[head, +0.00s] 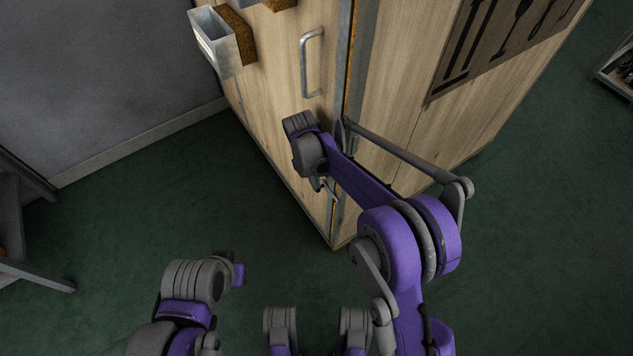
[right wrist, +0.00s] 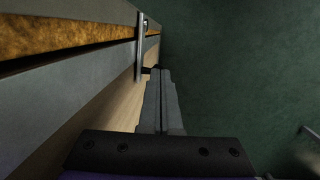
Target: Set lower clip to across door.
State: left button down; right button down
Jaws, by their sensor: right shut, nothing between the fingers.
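The lower clip is a small grey metal bar (right wrist: 139,48) in the right wrist view. There it appears to run crosswise to the orange-brown strip (right wrist: 70,40) along the door edge; I cannot tell how far it overlaps the door. In the head view the clip (head: 330,191) shows as a small slanted bar low on the cabinet's front edge. My right gripper (head: 319,184) is beside it; its fingers (right wrist: 161,88) are shut and empty, tips close to the bar. I cannot tell if they touch. My left gripper (head: 228,260) is low, away from the cabinet, its fingers unclear.
The wooden door (head: 275,85) has a metal handle (head: 306,65) above my right gripper. A metal box (head: 215,42) juts out at the upper left. Green floor (head: 120,220) lies open at the left.

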jog(key=shift+w+a+f, duration=0.1)
jog(key=shift+f, duration=0.05)
dwell(0.4)
jog(key=shift+s+d+r, duration=0.25)
jog(key=shift+s+r, duration=0.05)
jog(key=shift+r, duration=0.3)
jog(key=s+d+r+t+y+p, duration=0.1)
jog(key=s+d+r+t+y, duration=0.1)
jog(key=s+d+r+t, duration=0.2)
jog(key=s+d+r+t+y+p, duration=0.2)
jog(key=s+d+r+t+y, duration=0.1)
jog(key=s+r, duration=0.4)
jog(key=shift+s+d+r+t, duration=0.35)
jog(key=shift+s+t, duration=0.05)
jog(key=shift+s, duration=0.7)
